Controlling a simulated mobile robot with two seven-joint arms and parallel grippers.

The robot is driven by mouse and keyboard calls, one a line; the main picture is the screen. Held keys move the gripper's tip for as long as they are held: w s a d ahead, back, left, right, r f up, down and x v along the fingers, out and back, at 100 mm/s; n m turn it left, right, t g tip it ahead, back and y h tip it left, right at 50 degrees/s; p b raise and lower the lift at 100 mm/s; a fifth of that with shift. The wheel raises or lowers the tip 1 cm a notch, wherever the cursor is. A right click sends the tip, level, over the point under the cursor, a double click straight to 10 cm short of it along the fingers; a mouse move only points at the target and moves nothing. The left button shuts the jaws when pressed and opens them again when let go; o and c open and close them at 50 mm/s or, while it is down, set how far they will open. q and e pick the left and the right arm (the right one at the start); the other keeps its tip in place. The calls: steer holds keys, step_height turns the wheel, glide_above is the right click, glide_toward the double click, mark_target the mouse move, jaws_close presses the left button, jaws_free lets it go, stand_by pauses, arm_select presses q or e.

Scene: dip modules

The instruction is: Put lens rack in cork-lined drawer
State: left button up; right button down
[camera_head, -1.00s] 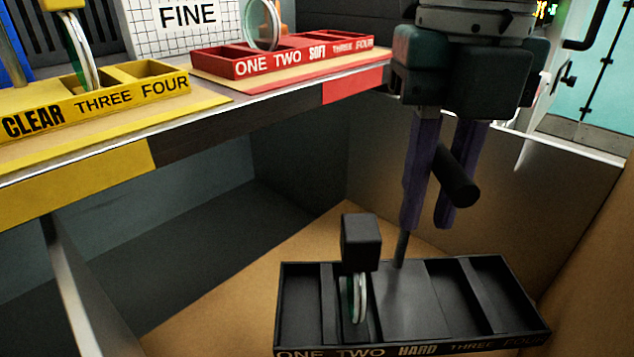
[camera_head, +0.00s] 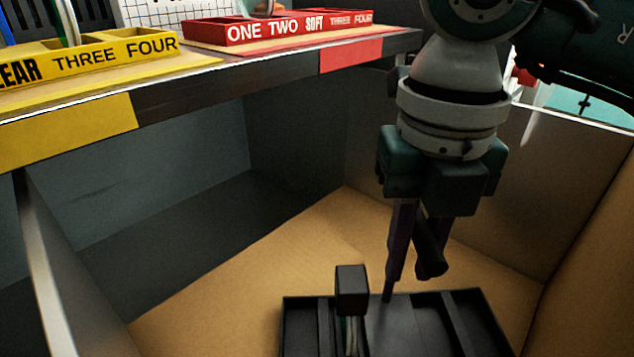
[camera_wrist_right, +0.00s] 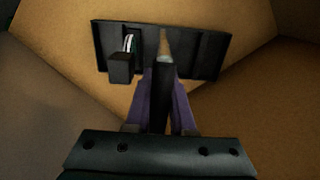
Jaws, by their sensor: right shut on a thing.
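The lens rack (camera_head: 400,325) is a long black tray with dividers. One lens with a black block (camera_head: 352,290) on top stands in a left compartment. My right gripper (camera_head: 416,270) points down and is shut on the rack's black upright handle (camera_head: 430,255). The rack is inside the cork-lined drawer (camera_head: 230,275), over its tan floor; I cannot tell whether it touches the floor. Its front edge is cut off in the head view. The whole rack (camera_wrist_right: 207,52) shows in the right wrist view, beyond the purple fingers (camera_wrist_right: 162,105). My left gripper is out of view.
A shelf edge (camera_head: 230,85) overhangs the drawer at the back left. On it stand a yellow rack (camera_head: 120,52) and a red rack (camera_head: 280,28). Drawer walls (camera_head: 480,170) rise behind and at the right. Bare cork floor lies left of the rack.

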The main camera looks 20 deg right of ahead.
steer(key=c, duration=0.8)
jaws_free()
steer(key=shift+o, duration=0.2)
step_height(320, 180, up, 12)
steer(key=p, duration=0.4)
steer(key=shift+r, duration=0.1)
